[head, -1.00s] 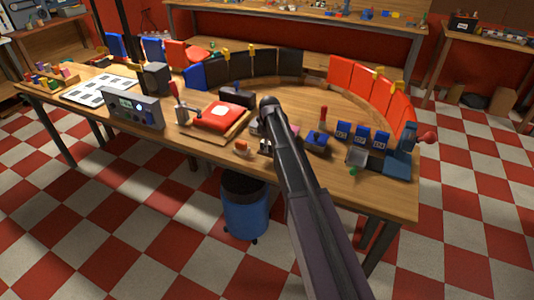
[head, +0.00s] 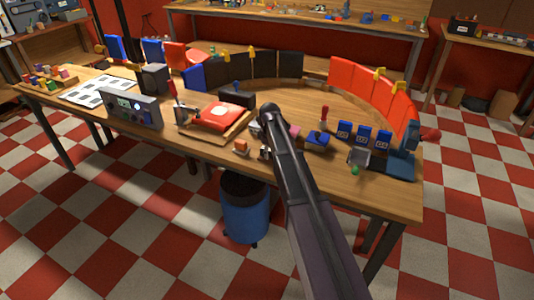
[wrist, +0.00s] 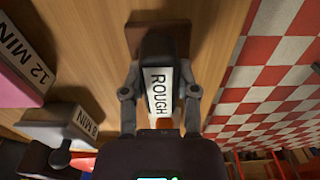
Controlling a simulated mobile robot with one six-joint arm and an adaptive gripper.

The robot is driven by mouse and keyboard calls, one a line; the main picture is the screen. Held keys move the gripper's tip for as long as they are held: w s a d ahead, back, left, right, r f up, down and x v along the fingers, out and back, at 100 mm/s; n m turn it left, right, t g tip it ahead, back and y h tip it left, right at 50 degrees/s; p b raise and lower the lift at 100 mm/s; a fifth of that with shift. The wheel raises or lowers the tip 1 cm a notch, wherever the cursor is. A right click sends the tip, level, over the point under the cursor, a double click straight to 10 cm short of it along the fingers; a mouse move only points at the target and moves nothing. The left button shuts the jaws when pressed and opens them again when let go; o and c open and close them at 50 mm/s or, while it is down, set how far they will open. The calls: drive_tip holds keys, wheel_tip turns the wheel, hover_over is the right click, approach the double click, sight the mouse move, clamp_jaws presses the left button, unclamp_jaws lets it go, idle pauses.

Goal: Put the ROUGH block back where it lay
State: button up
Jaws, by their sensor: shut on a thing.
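The ROUGH block (wrist: 161,88), dark with a white label reading ROUGH, is between the two fingers of my gripper (wrist: 160,95) in the wrist view. My gripper is shut on it. Beyond the block, a flat brown square (wrist: 146,34) lies on the wooden table and is partly covered by the block. I cannot tell whether the block touches it. In the head view my arm comes in from the lower right and ends over the front of the table (head: 340,192). The arm largely hides the gripper and the block there.
In the wrist view a pink 12 MIN block (wrist: 22,72) and a grey 8 MIN block (wrist: 65,125) stand left of my gripper. The table's front edge is close.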

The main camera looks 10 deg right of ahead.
drive_tip(key=o, duration=1)
drive_tip(key=shift+r, duration=0.1)
wheel_tip(320, 180, up, 12)
drive_tip(key=p, duration=1.2)
drive_tip(key=shift+s+d, duration=0.1)
drive_tip(key=s+m, duration=0.3)
drive_tip(key=s, duration=0.6)
drive_tip(key=s+m, duration=0.4)
drive_tip(key=s, duration=0.6)
drive_tip(key=s+m, duration=0.3)
drive_tip(key=s, duration=0.7)
drive_tip(key=shift+a+m, duration=0.35)
drive_tip(key=shift+m, duration=0.05)
